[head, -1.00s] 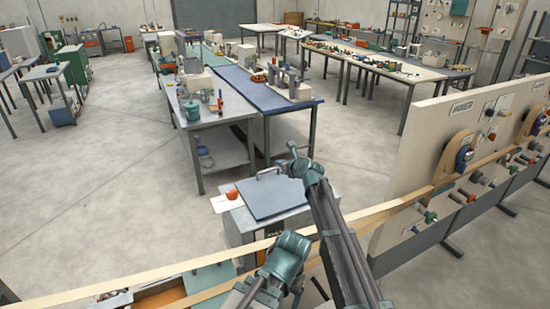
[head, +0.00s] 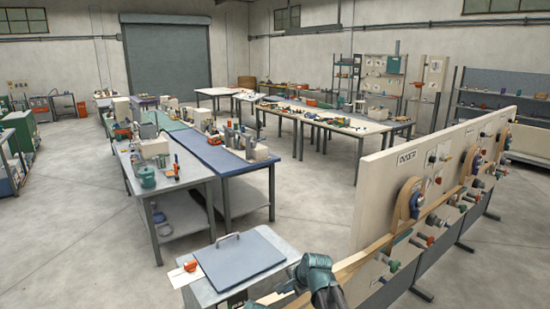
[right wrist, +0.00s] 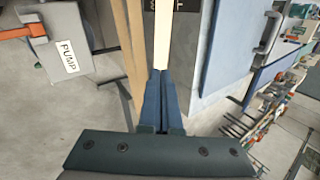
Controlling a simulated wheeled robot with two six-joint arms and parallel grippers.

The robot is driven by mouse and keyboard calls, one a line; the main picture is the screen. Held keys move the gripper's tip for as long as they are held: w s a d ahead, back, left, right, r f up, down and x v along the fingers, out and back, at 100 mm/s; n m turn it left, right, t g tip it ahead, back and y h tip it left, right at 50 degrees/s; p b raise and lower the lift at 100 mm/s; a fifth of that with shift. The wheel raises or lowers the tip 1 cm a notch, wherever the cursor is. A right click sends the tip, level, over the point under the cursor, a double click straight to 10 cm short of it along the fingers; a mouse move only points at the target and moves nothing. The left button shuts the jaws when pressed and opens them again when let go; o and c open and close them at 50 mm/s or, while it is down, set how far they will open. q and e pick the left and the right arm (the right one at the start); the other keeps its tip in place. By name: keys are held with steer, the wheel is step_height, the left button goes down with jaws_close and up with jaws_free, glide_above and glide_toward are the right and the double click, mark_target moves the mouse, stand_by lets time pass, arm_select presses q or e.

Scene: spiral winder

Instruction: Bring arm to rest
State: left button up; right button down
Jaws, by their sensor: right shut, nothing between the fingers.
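My right gripper (right wrist: 161,95) shows in the right wrist view with its two blue fingers together and nothing between them. A pale strip and a brown wooden edge run up the picture just beyond the fingertips; I cannot tell whether they touch. In the head view only a teal joint and a short piece of my arm show at the bottom, right of the middle. No gripper fingers can be made out there. My left gripper is not in view.
A small cabinet with a blue-grey lid (head: 240,262) stands close in front. Right of it is a long panel (head: 378,195) with a wooden rail and coloured fittings. A box labelled PUMP (right wrist: 62,50) shows in the wrist view. Floor (head: 90,255) on the left is clear.

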steer(key=s+d+f+n+g+h, duration=0.2)
steer(key=s+d+n, duration=0.45)
steer(key=s, duration=0.35)
steer(key=s+d+f+n+g+h, duration=0.25)
steer(key=s+d+n, duration=0.4)
steer(key=s, duration=0.45)
steer(key=s+a+f+n+g+b, duration=0.1)
steer(key=s+a+f+n+b, duration=0.2)
steer(key=a+f+b, duration=0.7)
steer(key=shift+s+a+b, duration=0.35)
steer(key=shift+s+b, duration=0.15)
steer(key=shift+s, duration=0.55)
